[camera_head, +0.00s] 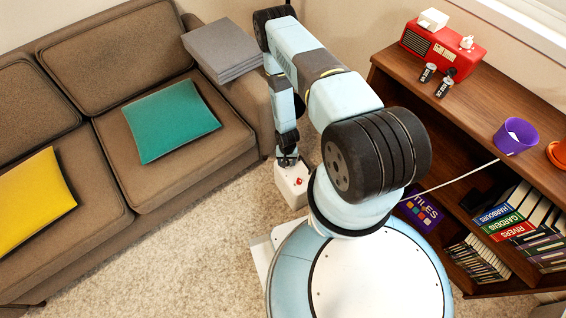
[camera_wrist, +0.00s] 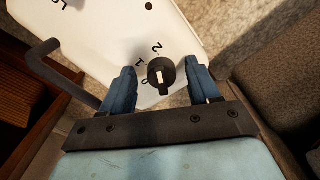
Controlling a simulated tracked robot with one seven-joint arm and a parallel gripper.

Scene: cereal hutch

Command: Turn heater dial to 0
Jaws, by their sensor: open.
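The white heater (camera_head: 290,187) stands on the carpet below my arm, and its white top fills much of the wrist view (camera_wrist: 100,40). The heater dial (camera_wrist: 161,70) is a round black knob with a white mark. The printed numbers 2, 1 and 0 run along its left side. I cannot tell which number the mark points at. My gripper (camera_wrist: 163,78) is open, with one blue finger on each side of the dial. Small gaps seem to show between fingers and dial; contact is unclear. In the head view my gripper (camera_head: 287,160) is just above the heater, partly hiding its top.
A dark bent handle (camera_wrist: 46,65) rises at the heater's left edge in the wrist view. A brown sofa (camera_head: 110,215) stands to the left, with grey folded cloth (camera_head: 222,48) on its arm. A wooden bookcase (camera_head: 460,120) is on the right. Carpet (camera_head: 190,240) is open in front.

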